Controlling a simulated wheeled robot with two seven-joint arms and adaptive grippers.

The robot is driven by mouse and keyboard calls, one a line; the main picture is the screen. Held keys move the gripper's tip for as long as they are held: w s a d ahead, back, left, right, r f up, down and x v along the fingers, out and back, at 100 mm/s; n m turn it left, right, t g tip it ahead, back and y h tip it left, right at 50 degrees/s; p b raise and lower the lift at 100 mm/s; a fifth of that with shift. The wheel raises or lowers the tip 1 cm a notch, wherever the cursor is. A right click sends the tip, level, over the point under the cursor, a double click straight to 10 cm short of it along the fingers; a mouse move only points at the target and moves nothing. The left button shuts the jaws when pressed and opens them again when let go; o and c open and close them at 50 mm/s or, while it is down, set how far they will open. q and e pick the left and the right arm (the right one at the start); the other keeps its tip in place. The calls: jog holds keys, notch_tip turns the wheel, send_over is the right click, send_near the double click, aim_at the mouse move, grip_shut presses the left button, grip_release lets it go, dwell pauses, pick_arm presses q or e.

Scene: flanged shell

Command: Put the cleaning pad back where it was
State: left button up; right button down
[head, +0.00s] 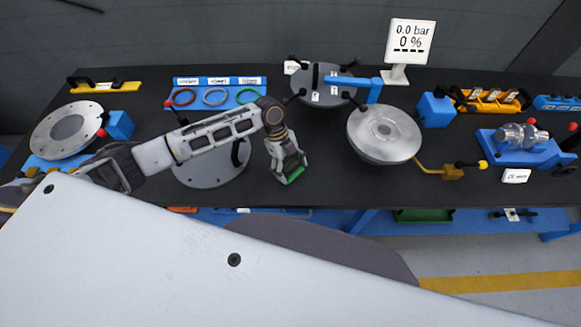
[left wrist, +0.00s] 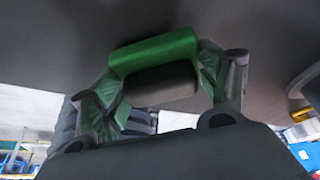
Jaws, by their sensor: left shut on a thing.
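The cleaning pad (left wrist: 155,70) looks like a small block with a green side and a dark grey side. It sits between the fingers of my left gripper (left wrist: 160,92) in the left wrist view. In the head view my left gripper (head: 290,174) is shut on it and points down over the black bench, between the grey flanged disc and the silver dome. The pad is mostly hidden by the fingers there, and I cannot tell whether it touches the bench. My right gripper is not in view.
A grey flanged disc (head: 210,172) lies left of my gripper, partly under my left arm. A silver dome (head: 384,134) stands to the right. Behind are a blue ring tray (head: 210,83), a dark disc with posts (head: 322,80) and a pressure sign (head: 409,42). A green tray (head: 424,215) sits below the bench.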

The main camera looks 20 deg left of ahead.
pick_arm(q)
jog(key=o, duration=1)
jog(key=shift+f, duration=0.1)
jog(key=v, duration=1.2)
jog(key=shift+r+b, duration=0.2)
jog(key=shift+b, duration=0.1)
jog(key=shift+f, duration=0.1)
